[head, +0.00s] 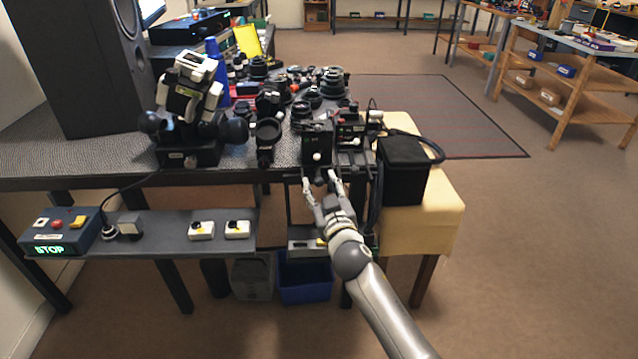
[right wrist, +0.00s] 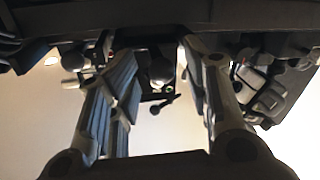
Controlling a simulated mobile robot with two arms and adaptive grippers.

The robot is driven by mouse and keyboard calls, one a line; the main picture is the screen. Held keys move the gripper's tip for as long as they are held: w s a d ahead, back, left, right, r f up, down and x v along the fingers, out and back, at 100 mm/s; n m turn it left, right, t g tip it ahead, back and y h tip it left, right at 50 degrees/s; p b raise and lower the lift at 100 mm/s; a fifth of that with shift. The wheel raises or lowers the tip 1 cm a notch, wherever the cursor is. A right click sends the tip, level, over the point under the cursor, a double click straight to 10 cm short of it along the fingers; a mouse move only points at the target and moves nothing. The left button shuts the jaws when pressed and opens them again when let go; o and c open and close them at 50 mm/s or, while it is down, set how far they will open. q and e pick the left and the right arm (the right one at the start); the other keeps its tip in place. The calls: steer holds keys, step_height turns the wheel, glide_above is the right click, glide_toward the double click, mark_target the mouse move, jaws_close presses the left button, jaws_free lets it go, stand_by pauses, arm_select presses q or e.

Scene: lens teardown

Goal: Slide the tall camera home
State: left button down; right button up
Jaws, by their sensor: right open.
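A black, box-shaped camera unit (head: 317,146) with a pale round knob stands upright at the table's front edge in the head view. I take it for the tall camera, but I cannot tell for sure. My right gripper (head: 320,179) is open just in front of and below it, fingers pointing at the table edge. In the right wrist view the open fingers of this gripper (right wrist: 158,65) flank a dark unit with a round knob (right wrist: 160,73) and a small green light. I see no contact. My left gripper is not in view.
The table (head: 110,165) is crowded with several lenses around the camera unit. A white-and-black device (head: 190,100) with dark knobs stands left. A black box (head: 403,170) sits on a yellow-covered stand at right. A lower shelf (head: 165,245) holds a STOP panel (head: 62,232).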

steer(key=shift+v, duration=2.9)
steer(key=shift+a, duration=0.15)
